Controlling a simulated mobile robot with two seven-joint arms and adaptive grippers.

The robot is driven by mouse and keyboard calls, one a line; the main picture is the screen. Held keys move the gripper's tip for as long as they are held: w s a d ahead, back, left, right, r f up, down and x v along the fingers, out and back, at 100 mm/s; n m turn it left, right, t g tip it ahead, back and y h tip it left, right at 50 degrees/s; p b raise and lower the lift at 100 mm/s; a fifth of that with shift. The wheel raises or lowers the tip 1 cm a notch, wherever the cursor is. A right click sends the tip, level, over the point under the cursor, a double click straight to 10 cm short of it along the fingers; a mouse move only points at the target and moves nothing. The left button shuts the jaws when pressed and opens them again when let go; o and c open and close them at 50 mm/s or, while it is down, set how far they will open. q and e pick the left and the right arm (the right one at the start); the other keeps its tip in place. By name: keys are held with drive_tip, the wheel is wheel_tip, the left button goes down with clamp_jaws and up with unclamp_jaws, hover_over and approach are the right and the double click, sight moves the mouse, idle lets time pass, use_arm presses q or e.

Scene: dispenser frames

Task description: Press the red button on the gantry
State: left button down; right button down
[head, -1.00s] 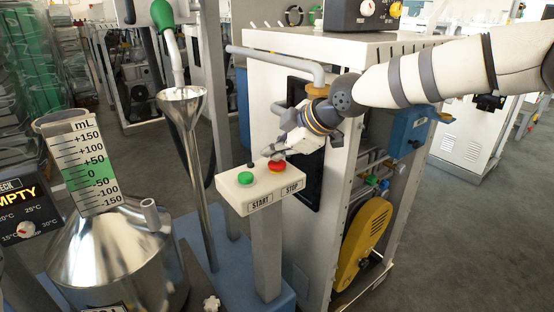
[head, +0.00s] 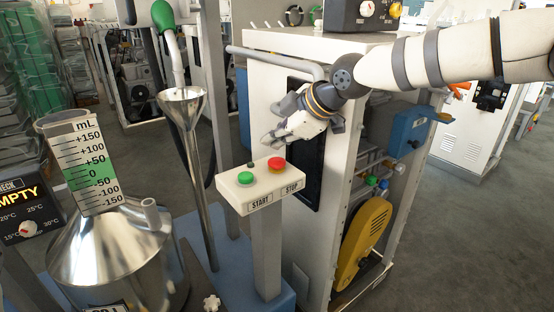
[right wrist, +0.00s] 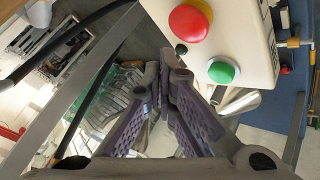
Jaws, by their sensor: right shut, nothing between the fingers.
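The red button (head: 277,163) sits on a white control box (head: 250,186) above the STOP label, on a grey post. It also shows at the top of the right wrist view (right wrist: 190,22). The green button (head: 245,178) is to its left, above the START label. My right gripper (head: 275,135) is shut and empty, above the red button with a visible gap. In the right wrist view its closed fingers (right wrist: 163,85) lie beside the box, apart from both buttons. My left gripper is out of view.
A metal funnel (head: 182,98) on a tall stem stands left of the box. A steel vessel (head: 110,250) with a scale marked in mL is at the lower left. A white cabinet (head: 277,75) stands right behind the box. Floor is clear at the right.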

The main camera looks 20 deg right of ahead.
sight(275, 161)
drive_tip(key=shift+r, duration=1.9)
